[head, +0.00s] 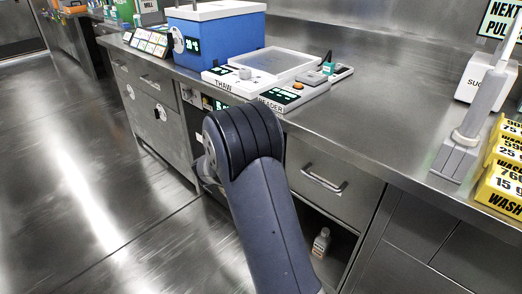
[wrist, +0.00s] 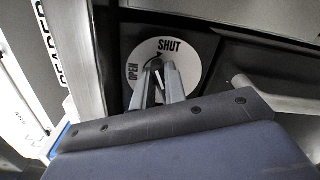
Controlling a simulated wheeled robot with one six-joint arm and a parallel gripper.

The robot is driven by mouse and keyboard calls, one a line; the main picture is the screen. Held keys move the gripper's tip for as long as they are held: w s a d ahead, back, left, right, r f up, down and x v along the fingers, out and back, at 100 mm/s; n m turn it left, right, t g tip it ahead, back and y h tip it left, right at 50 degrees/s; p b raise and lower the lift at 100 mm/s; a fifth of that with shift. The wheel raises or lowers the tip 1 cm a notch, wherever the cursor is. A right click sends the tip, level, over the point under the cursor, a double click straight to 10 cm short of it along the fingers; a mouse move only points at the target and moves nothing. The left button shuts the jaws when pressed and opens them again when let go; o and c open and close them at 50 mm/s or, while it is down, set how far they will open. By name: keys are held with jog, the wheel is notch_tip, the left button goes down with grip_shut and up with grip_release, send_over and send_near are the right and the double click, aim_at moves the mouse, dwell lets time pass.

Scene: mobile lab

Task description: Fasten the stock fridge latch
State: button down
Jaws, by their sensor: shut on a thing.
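The latch's round white plate (wrist: 186,52) faces me in the wrist view, with OPEN at its left, SHUT at its upper right and a curved black arrow between them. My gripper (wrist: 160,78) is in front of the plate, its two grey fingers close together. They are shut on the dark latch handle (wrist: 154,66) at the plate's middle, which is mostly hidden between them. I cannot tell how far the handle is turned. In the head view my arm hides the gripper and the latch; part of a dark front with a green display (head: 221,105) shows beside it.
A drawer handle (head: 323,179) sticks out to the right of my arm, above an open shelf holding a bottle (head: 321,242). The counter (head: 370,120) overhangs, carrying a blue box (head: 215,40) and the THAW and READER devices (head: 293,95). Floor at left is clear.

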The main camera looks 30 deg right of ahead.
jog(key=m+b, duration=0.2)
jog(key=b, duration=0.1)
jog(key=f+m+b, duration=0.1)
jog(key=m+b, duration=0.1)
jog(key=b, duration=0.2)
jog(key=shift+s+m, duration=0.1)
jog(key=shift+m, duration=0.3)
jog(key=shift+b, duration=0.35)
jog(key=c, duration=1.4)
grip_release()
jog(key=shift+c, duration=0.2)
jog(key=shift+r, duration=0.1)
jog(key=p+v, duration=0.3)
jog(key=v, duration=0.7)
jog(key=shift+a, duration=0.35)
